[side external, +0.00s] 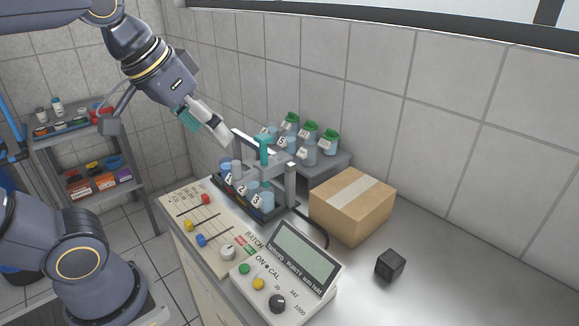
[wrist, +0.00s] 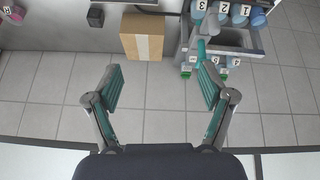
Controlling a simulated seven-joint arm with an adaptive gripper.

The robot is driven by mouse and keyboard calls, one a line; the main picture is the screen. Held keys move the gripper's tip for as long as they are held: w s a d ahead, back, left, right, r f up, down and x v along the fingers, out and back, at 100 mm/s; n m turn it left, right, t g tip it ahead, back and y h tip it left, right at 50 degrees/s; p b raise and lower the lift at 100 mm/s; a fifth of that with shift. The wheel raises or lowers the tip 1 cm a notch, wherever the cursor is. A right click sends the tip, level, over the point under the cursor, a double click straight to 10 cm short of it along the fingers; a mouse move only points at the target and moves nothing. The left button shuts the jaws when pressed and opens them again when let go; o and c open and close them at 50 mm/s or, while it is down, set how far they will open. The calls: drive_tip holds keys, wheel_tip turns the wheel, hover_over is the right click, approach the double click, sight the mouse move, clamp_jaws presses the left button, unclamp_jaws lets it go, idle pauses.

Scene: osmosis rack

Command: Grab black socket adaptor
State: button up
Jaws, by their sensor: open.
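A small black cube (side external: 391,264), which looks like the black socket adaptor, sits on the grey bench at the right in the side view. A small dark block at the upper left of the wrist view (wrist: 95,17) appears to be the same thing. My gripper (wrist: 160,82) is open, with its teal-padded fingers spread wide and nothing between them. In the side view my gripper (side external: 193,120) is high at the upper left, above and behind the rack, well away from the cube.
A cardboard box (side external: 352,206) stands between the rack (side external: 290,183) and the cube; it also shows in the wrist view (wrist: 130,45). A control panel (side external: 205,233) and a display unit (side external: 300,262) lie in front. Green-capped jars (side external: 309,130) stand behind. The bench around the cube is clear.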

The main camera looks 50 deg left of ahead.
drive_tip(key=w+d+r, duration=0.2)
drive_tip(key=w+r, duration=0.3)
drive_tip(key=w, duration=0.3)
drive_tip(key=m+g, duration=0.2)
drive_tip(key=g, duration=0.4)
hover_over(392, 258)
wheel_tip(392, 258, down, 24)
drive_tip(key=f, duration=0.8)
drive_tip(key=shift+w+a+f, duration=0.2)
drive_tip(key=shift+a+f, duration=0.1)
drive_tip(key=shift+s+d+f, duration=0.1)
drive_tip(key=shift+d+f, duration=0.1)
drive_tip(key=shift+f, duration=1.4)
drive_tip(key=shift+s+d+f, duration=0.1)
drive_tip(key=shift+d+f, duration=0.05)
drive_tip(key=shift+f, duration=1.4)
drive_tip(key=c, duration=1.3)
